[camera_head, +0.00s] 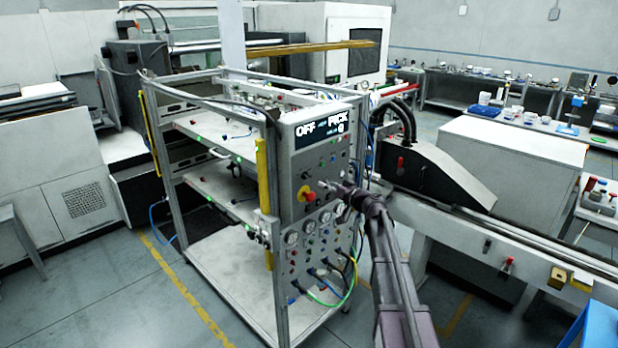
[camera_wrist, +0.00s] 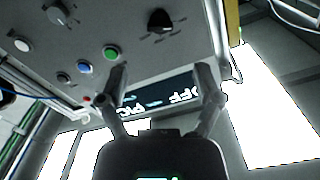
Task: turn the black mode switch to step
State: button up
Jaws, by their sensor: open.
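A black knob (camera_wrist: 161,20) with dark marks around its base is on the grey panel at the top of the wrist view. I take it for the mode switch; its labels are unreadable, and I cannot tell its position. The panel's display (camera_head: 320,128) reads OFF and PICK, with a 0 below; in the wrist view the display (camera_wrist: 160,97) is inverted. My gripper (camera_wrist: 163,75) is open and empty, its fingers apart in front of the panel, with the knob beyond their tips. In the head view my gripper (camera_head: 332,188) is before the panel, which it partly covers.
A red knob on yellow (camera_head: 307,193), gauges (camera_head: 308,224) and looping hoses (camera_head: 328,290) are lower on the panel. A conveyor (camera_head: 520,250) is at right.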

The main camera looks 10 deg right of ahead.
aim_at(309, 176)
jog(key=x, duration=0.9)
jog(key=c, duration=1.1)
